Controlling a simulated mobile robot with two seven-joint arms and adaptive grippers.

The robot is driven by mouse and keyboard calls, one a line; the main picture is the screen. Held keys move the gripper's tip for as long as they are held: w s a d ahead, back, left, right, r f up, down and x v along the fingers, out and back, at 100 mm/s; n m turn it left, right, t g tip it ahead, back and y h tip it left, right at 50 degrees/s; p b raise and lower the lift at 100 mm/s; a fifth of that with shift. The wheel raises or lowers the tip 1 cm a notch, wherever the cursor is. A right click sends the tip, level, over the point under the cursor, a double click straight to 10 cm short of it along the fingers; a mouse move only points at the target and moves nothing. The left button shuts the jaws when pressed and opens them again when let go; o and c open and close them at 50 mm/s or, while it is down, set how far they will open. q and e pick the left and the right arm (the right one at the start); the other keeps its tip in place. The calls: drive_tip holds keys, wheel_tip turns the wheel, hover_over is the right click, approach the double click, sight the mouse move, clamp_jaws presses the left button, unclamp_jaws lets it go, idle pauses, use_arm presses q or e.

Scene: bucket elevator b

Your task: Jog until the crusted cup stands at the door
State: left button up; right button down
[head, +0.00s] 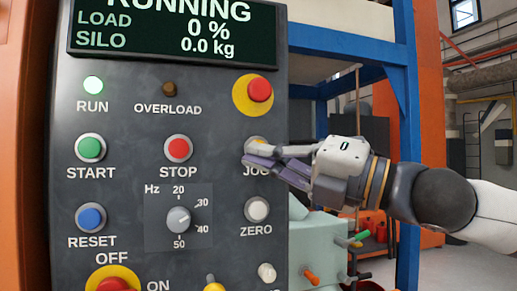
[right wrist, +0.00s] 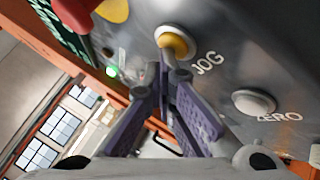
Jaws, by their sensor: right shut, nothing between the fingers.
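My right gripper (head: 250,157) is shut and empty, with its fingertips at the JOG button (head: 257,141) on the dark control panel (head: 122,180). In the right wrist view, the closed fingertips (right wrist: 170,74) overlap the lower edge of the yellow JOG button (right wrist: 180,44). I cannot tell whether they press it. The display (head: 175,30) reads RUNNING, LOAD 0 %, SILO 0.0 kg. The RUN lamp (head: 93,85) glows green and the OVERLOAD lamp (head: 169,88) looks unlit. The crusted cup and the door are not visible. My left gripper is not in view.
The white ZERO button (head: 257,209) sits below JOG, and a red button on yellow (head: 259,90) sits above. STOP (head: 178,149) is to the left. A blue post (head: 407,130) and a pale green housing (head: 328,240) stand right of the panel.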

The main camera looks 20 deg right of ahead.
drive_tip(key=shift+s, duration=0.75)
drive_tip(key=s, duration=0.5)
drive_tip(key=shift+d, duration=0.1)
idle(0.6)
